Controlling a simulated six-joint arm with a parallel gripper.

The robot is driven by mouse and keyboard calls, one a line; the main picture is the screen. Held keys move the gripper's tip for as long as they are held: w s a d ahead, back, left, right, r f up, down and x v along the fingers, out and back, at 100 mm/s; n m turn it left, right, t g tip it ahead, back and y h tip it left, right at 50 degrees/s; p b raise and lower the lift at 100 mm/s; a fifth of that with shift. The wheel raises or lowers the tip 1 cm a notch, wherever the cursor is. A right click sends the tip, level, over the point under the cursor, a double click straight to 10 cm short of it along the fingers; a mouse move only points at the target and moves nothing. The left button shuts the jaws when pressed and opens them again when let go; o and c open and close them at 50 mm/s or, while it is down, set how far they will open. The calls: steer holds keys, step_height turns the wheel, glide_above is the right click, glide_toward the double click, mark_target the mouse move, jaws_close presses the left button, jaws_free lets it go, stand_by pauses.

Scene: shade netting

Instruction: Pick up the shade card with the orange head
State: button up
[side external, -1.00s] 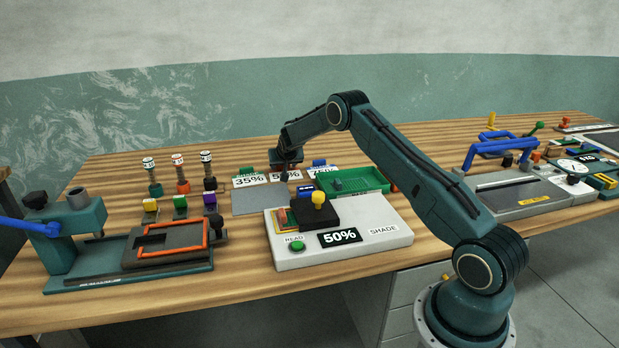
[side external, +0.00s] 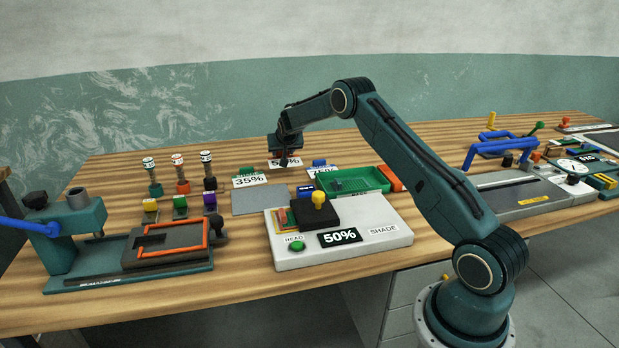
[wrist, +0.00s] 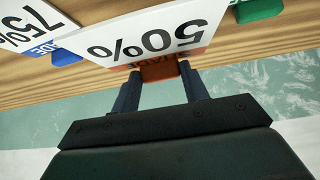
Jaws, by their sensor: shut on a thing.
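The 50% shade card (side external: 275,163) is white with black print and is held up by my gripper (side external: 285,152), above the row of cards. In the wrist view, its orange-brown head (wrist: 158,72) sits between the two fingers of my gripper (wrist: 160,78), which are shut on it. The card's face (wrist: 150,40) reads upside down there. In the side view the head is hidden behind the gripper. The 35% card (side external: 250,181) with a green head and the 75% card (side external: 322,170) with a blue head lie on the table; both heads also show in the wrist view.
A shade reader (side external: 340,240) with a 50% display and a yellow knob stands in front. A green tray (side external: 355,181) is behind it, with a grey mat (side external: 258,201) to the left. Stamps (side external: 181,175), a press (side external: 80,235) and an orange-edged frame stand further left.

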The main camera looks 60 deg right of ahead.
step_height(320, 180, up, 15)
stand_by(0.4)
steer(key=shift+a, duration=0.1)
stand_by(0.4)
glide_above(259, 189)
steer(key=s+a, duration=0.2)
step_height(259, 189, down, 15)
steer(key=shift+s+a+f, duration=0.1)
steer(key=shift+s+a, duration=0.05)
stand_by(0.8)
steer(key=shift+f, duration=2.15)
steer(key=shift+f, duration=0.15)
